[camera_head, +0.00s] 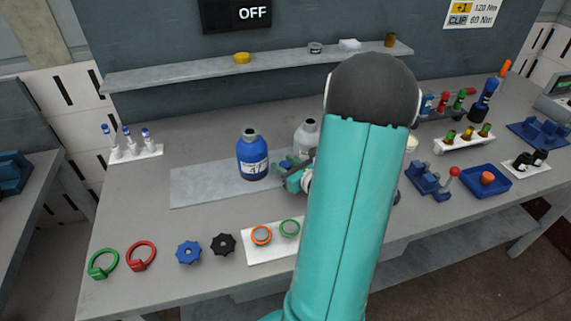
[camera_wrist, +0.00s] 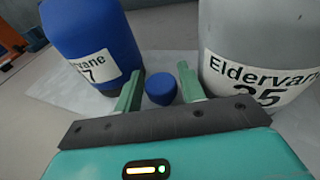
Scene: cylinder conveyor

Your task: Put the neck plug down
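A small blue neck plug (camera_wrist: 161,88) shows between the fingers in the wrist view, low between two bottles. My gripper (camera_wrist: 161,72) is open around it, with a narrow gap on each side. In the head view my gripper (camera_head: 288,172) is low over the grey mat (camera_head: 205,185), partly hidden by my arm. The blue bottle (camera_head: 252,160) stands upright to its left with an open-looking neck; its label shows in the wrist view (camera_wrist: 92,68). The grey bottle (camera_head: 306,135) stands behind and right, partly hidden, and is large in the wrist view (camera_wrist: 260,45). I cannot tell whether the plug touches the mat.
In front lie green (camera_head: 103,265) and red (camera_head: 141,256) rings, a blue knob (camera_head: 188,252), a black knob (camera_head: 223,244) and a white plate (camera_head: 262,252) with ringed discs. A vial rack (camera_head: 135,153) stands left. The right side is crowded. The mat's left part is clear.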

